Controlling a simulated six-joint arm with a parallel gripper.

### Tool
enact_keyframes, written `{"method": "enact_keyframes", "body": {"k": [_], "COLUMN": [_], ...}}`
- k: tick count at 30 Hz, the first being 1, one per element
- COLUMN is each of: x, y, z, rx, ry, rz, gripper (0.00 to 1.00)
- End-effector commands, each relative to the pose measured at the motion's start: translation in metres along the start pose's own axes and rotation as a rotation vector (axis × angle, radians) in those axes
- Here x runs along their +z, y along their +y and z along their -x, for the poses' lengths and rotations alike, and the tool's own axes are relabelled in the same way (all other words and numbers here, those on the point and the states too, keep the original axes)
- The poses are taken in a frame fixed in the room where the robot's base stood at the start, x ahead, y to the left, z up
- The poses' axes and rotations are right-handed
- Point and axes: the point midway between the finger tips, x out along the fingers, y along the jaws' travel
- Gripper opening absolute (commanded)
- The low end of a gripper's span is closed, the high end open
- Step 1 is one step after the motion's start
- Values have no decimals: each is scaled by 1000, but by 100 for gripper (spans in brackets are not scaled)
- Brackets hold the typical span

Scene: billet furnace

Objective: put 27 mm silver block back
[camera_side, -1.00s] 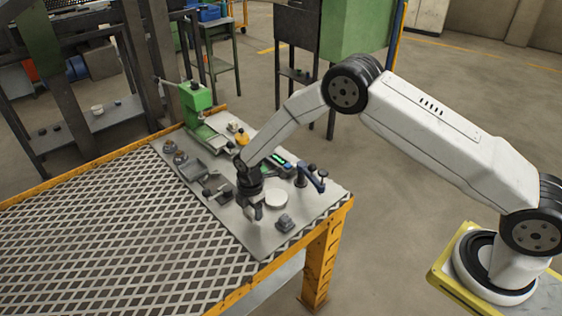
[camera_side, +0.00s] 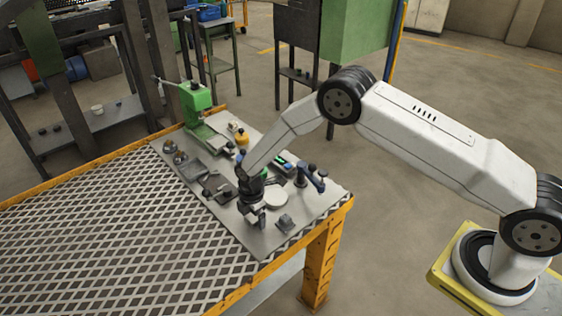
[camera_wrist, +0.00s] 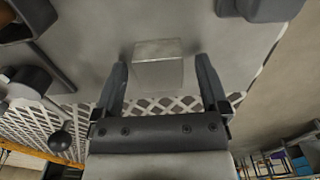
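The silver block (camera_wrist: 158,64) shows in the wrist view as a plain, square-faced grey piece over the metal plate. My gripper (camera_wrist: 161,68) is open, with one finger on each side of the block. Clear gaps show between the block and both fingers. In the side view my gripper (camera_side: 257,218) points down, low over the front part of the plate. The block cannot be made out clearly there. How far the fingertips are above the plate is hard to tell.
The metal plate (camera_side: 235,228) lies on a mesh-topped table. A pale disc (camera_side: 276,199), a small dark block (camera_side: 285,223) and a blue clamp-like tool (camera_side: 312,178) stand close to my gripper. A dark fixture (camera_side: 216,187) is on its left; a green press (camera_side: 195,98) stands at the back.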

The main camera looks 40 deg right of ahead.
Motion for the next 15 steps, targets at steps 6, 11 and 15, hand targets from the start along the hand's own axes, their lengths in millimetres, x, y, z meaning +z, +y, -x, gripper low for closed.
{"method": "enact_keyframes", "body": {"k": [6, 11, 15], "x": [0, 0, 0], "y": [0, 1, 1], "z": [1, 8, 20], "rx": [1, 2, 3], "ry": [0, 0, 1], "rz": [0, 0, 0], "gripper": [94, 94, 94]}}
